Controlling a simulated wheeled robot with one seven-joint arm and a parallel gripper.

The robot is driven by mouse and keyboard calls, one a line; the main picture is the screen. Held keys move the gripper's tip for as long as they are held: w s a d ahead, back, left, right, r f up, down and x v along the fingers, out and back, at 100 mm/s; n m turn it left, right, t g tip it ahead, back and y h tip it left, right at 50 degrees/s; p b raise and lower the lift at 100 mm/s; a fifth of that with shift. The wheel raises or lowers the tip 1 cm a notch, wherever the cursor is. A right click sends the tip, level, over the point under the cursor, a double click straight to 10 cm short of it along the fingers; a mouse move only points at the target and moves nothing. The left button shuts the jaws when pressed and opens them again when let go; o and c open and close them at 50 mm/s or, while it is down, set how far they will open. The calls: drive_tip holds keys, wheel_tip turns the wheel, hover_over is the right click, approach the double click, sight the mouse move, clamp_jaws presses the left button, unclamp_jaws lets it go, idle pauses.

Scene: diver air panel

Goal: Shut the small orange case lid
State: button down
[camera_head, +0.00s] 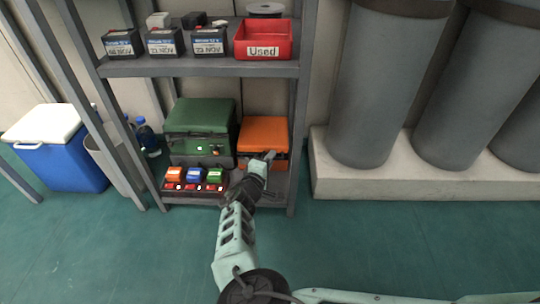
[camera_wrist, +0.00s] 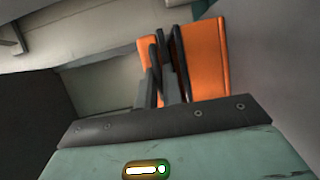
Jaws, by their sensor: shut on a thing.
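The small orange case (camera_head: 263,132) sits on the lower shelf, right of the green case. Its orange lid lies over the top and looks lowered; I cannot tell whether it is fully shut. My gripper (camera_head: 269,156) is at the case's front, and its fingers partly cover the front edge. In the wrist view, the gripper (camera_wrist: 164,48) is shut on part of the orange case, with a broad orange face (camera_wrist: 206,55) to the right of the fingers and a narrow orange strip to the left. The exact part held is hidden between the fingers.
The green case (camera_head: 200,127) stands close on the left. A charger with coloured batteries (camera_head: 194,182) lies in front of it. A shelf post (camera_head: 299,100) rises just right of the orange case. The upper shelf holds batteries and a red bin (camera_head: 264,36). Open floor lies in front.

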drive_tip(key=shift+w+d+f, duration=0.1)
drive_tip(key=shift+d, duration=0.2)
drive_tip(key=c, duration=1.8)
unclamp_jaws()
drive_tip(key=shift+a, duration=0.15)
drive_tip(key=shift+s+a, duration=0.15)
drive_tip(key=shift+s, duration=0.2)
drive_tip(key=p+v, duration=0.7)
drive_tip(key=v, duration=0.9)
drive_tip(key=shift+s+a, duration=0.1)
drive_tip(key=shift+s, duration=0.2)
